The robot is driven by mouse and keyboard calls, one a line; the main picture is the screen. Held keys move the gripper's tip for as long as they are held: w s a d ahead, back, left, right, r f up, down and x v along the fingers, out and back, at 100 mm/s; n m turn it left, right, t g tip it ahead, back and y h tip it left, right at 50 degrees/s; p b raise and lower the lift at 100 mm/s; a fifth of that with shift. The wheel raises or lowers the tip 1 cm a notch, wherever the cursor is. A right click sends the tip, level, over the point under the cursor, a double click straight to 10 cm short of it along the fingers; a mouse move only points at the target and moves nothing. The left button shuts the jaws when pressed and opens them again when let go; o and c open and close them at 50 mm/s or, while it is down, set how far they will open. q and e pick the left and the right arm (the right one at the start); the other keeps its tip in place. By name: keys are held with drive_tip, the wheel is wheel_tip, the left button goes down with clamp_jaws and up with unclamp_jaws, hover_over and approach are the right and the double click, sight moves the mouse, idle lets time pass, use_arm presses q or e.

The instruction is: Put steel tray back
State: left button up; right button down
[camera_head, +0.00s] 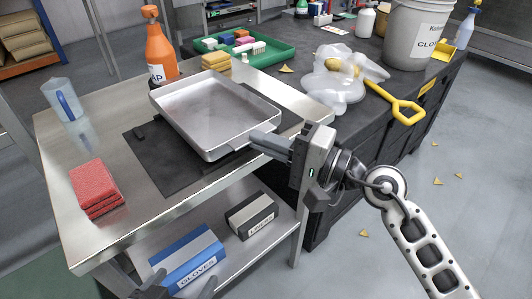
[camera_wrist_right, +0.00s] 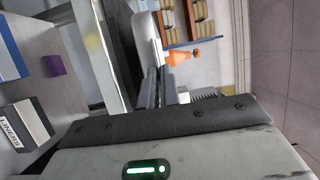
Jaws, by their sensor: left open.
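The shallow steel tray (camera_head: 214,102) is over the dark mat (camera_head: 170,178) on the steel cart top; I cannot tell whether it touches the mat. My right gripper (camera_head: 258,143) reaches in from the right, its fingers shut on the tray's near right edge. In the right wrist view the tray (camera_wrist_right: 146,35) shows nearly edge-on, running to the fingers (camera_wrist_right: 160,88). My left gripper (camera_head: 182,289) is open and empty at the bottom edge, in front of the lower shelf; only its fingertips show.
On the cart stand a clear jug (camera_head: 62,100), red pads (camera_head: 97,188) and an orange bottle (camera_head: 160,55). A gloves box (camera_head: 187,262) and liners box (camera_head: 251,215) sit below. The dark bench holds a green tray (camera_head: 270,55), a yellow-handled scoop (camera_head: 400,105) and a bucket (camera_head: 415,35).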

drive_tip(key=shift+f, duration=0.85)
drive_tip(key=c, duration=1.6)
unclamp_jaws()
drive_tip(key=shift+f, duration=0.1)
drive_tip(key=shift+s, duration=0.1)
